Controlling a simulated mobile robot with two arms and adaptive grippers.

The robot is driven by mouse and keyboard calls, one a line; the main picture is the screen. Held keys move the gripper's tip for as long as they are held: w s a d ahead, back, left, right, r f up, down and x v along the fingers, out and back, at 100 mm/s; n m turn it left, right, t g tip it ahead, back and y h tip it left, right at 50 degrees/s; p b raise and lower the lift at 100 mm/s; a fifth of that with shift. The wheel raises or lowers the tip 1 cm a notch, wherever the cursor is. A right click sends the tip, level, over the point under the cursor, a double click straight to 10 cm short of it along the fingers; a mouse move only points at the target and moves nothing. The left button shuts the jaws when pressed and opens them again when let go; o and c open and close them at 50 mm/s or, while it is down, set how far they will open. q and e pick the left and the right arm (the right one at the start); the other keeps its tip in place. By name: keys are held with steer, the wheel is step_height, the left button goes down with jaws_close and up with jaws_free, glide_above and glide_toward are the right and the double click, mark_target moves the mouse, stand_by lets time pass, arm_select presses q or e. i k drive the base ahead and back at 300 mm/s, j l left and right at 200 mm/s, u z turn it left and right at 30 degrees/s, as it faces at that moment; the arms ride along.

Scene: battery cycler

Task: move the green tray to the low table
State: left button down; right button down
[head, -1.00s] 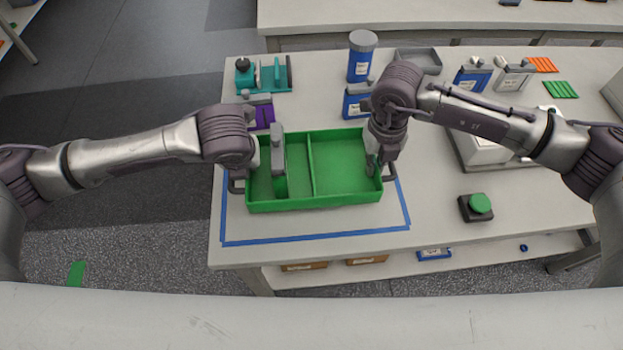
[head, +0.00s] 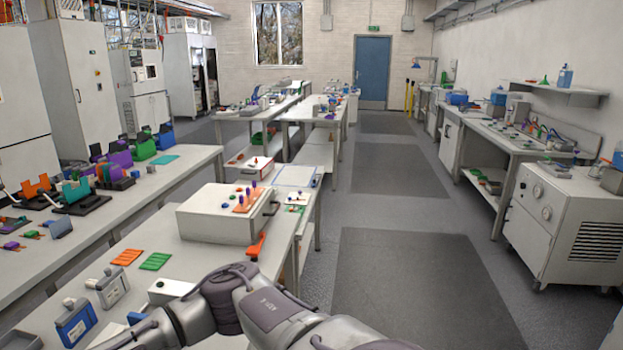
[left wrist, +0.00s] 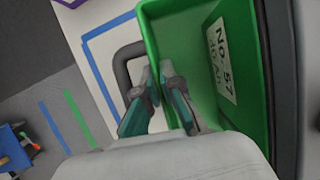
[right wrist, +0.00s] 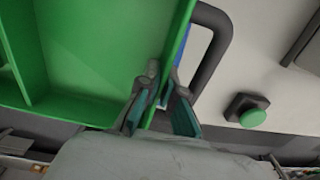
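The green tray (left wrist: 155,25) is in both wrist views, with dark handles at its ends; it also shows in the right wrist view (right wrist: 90,60). My left gripper (left wrist: 163,85) is closed over the tray's end wall beside one handle. My right gripper (right wrist: 160,80) is closed over the opposite wall, beside the other handle. The head view shows neither tray nor fingertips. A small low-looking table (head: 297,176) with blue edging stands past the white box; I cannot tell surely that it is the low table.
A white box (head: 215,215) with an orange lever sits on the near bench. A green button (right wrist: 253,117) is near the tray's right end. A wheeled cabinet (head: 560,230) stands at the right. The aisle floor (head: 390,280) between is clear.

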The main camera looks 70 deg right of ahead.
mark_target(295, 175)
steer(key=z, duration=2.05)
steer(key=i+l+z, duration=0.1)
steer(key=i+z, duration=0.45)
steer(key=i, duration=3.1)
steer(key=i+l, duration=0.15)
steer(key=i, duration=2.85)
steer(key=j+u, duration=0.05)
steer(key=j, duration=0.05)
